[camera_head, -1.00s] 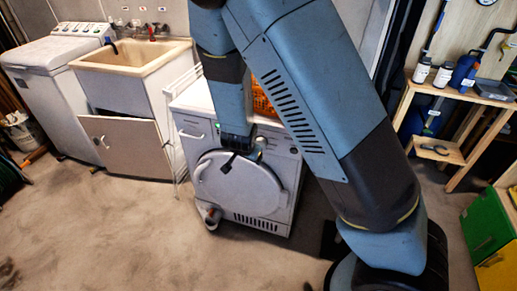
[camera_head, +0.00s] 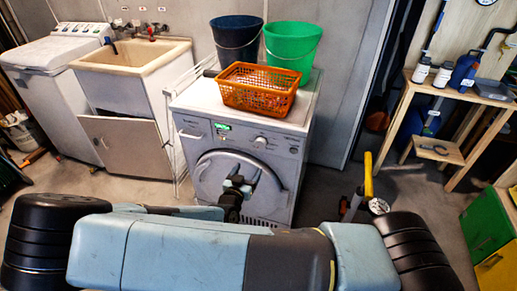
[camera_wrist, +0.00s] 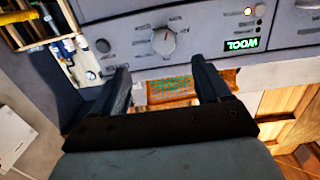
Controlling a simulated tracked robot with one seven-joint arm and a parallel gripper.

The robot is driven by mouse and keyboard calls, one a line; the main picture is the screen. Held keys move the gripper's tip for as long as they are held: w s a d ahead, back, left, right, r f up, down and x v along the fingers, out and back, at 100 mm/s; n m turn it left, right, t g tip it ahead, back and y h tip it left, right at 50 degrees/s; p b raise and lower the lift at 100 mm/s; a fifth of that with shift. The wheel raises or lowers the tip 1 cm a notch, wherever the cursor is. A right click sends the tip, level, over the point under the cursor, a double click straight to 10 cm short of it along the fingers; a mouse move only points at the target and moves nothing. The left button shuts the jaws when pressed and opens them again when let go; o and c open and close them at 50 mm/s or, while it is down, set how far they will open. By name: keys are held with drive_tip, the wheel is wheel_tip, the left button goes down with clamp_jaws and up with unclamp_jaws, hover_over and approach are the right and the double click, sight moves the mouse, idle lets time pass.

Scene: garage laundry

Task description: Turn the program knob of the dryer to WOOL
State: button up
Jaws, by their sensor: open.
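The dryer (camera_head: 283,150) stands in the middle of the head view. Its round program knob (camera_head: 259,143) is on the upper front panel and also shows in the wrist view (camera_wrist: 163,42), beyond the fingertips. The dryer's lit green display (camera_head: 222,127) is left of the knob. In the wrist view the display (camera_wrist: 241,44) appears upside down and reads WOOL. My gripper (camera_head: 237,183) is in front of the round door, lower than the knob. In the wrist view my gripper (camera_wrist: 165,78) is open with nothing held, and its fingers are apart from the knob.
An orange basket (camera_head: 257,97), a dark bucket (camera_head: 236,39) and a green bucket (camera_head: 292,50) are on the dryer top. A sink cabinet (camera_head: 127,145) is at left, a wooden bench (camera_head: 450,88) at right. A yellow-handled item (camera_head: 368,178) stands right of the dryer.

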sight(259, 146)
drive_tip(key=shift+t, duration=0.4)
drive_tip(key=x, duration=1.3)
drive_tip(key=shift+w+r, duration=0.15)
drive_tip(key=shift+w, duration=0.1)
drive_tip(key=shift+a, duration=0.1)
drive_tip(key=c, duration=1)
drive_tip(key=shift+n, duration=0.3)
drive_tip(key=shift+c, duration=0.2)
